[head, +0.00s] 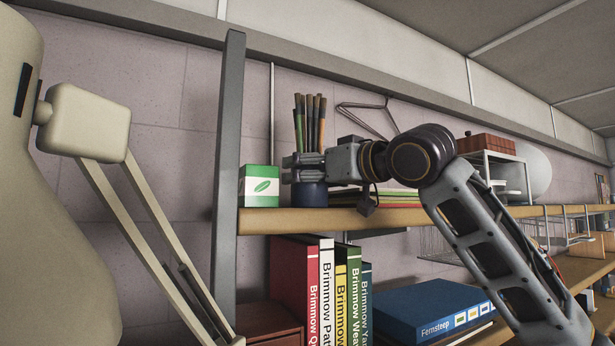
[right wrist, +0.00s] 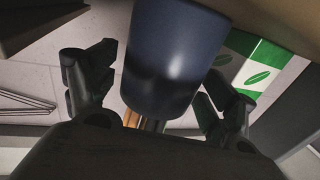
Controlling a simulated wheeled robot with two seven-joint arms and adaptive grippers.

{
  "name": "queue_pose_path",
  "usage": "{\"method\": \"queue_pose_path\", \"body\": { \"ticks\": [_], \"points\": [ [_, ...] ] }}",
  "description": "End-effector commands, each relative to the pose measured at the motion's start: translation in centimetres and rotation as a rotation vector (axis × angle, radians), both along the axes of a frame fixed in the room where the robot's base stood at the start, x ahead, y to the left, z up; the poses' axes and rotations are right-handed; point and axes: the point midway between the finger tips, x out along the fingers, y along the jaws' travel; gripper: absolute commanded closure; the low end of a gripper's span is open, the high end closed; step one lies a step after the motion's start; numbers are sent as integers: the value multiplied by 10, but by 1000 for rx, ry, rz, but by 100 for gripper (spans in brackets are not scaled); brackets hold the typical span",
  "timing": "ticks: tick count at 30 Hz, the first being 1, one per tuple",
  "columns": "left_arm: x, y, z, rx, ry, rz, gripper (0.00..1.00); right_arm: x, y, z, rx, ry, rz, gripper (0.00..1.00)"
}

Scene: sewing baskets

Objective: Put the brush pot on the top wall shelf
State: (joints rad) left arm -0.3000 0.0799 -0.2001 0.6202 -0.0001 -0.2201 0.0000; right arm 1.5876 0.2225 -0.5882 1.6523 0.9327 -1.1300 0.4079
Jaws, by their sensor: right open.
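The brush pot (head: 311,196) is a dark blue cup with several long brushes (head: 310,120) upright in it. In the head view it appears to stand upright on the upper wooden shelf (head: 285,221), just right of a green and white box. My right gripper (head: 303,166) reaches in from the right at the pot's upper part and hides some of it. In the right wrist view the pot (right wrist: 172,55) sits between the two open fingers (right wrist: 158,92), with visible gaps on both sides. My left gripper is not in view.
The green and white box (head: 259,186) is close left of the pot, beside a grey upright post (head: 228,170). Stacked flat items (head: 385,197) lie to the right. Books (head: 320,285) and a blue box (head: 428,308) fill the level below. A large cream form (head: 45,220) stands at left.

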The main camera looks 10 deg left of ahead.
Motion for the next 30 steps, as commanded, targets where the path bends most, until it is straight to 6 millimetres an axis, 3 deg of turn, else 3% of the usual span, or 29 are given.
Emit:
{"method": "queue_pose_path", "body": {
  "ticks": [18, 30],
  "points": [
    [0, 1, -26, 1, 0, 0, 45, -59, -64, -2, 1, -2, -1, 15],
    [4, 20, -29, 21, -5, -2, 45, -74, -79, 0, 1, -1, 0, 15]
  ]
}}
